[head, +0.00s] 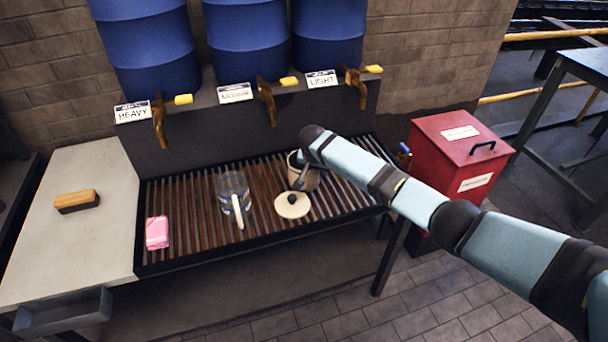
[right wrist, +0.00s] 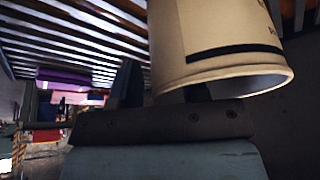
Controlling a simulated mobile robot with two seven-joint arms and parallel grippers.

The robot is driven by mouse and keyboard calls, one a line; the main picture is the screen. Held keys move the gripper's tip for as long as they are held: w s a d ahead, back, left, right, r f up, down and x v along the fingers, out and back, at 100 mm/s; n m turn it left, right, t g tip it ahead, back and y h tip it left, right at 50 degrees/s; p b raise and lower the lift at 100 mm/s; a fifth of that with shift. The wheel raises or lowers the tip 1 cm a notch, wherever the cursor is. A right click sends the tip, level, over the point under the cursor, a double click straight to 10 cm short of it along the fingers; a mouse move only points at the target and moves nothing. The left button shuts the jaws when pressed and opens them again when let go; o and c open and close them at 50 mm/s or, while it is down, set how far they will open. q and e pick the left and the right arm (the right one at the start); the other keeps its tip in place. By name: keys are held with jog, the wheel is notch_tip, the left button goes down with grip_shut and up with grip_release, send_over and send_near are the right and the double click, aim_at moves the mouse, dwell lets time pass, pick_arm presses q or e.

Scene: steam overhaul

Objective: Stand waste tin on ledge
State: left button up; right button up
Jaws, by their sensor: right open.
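A cream tin (head: 308,180), which I take to be the waste tin, stands on the slatted grate (head: 185,232) below the taps. My right gripper (head: 297,172) is open at the tin, partly hiding it in the head view. In the right wrist view, which looks upside down, the tin (right wrist: 212,45) is large and close, with a dark band and a rim. One dark finger (right wrist: 128,84) shows beside it; contact is unclear. A flat pale slab (head: 70,232) at the left may be the ledge. My left gripper is not in view.
A cream lid with a dark knob (head: 293,204), a clear jug (head: 233,190) and a pink cloth (head: 157,233) lie on the grate. A brush (head: 77,200) rests on the slab. Taps (head: 267,98) overhang behind. A red bin (head: 460,150) stands right.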

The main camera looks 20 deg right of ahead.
grip_shut()
dwell(0.3)
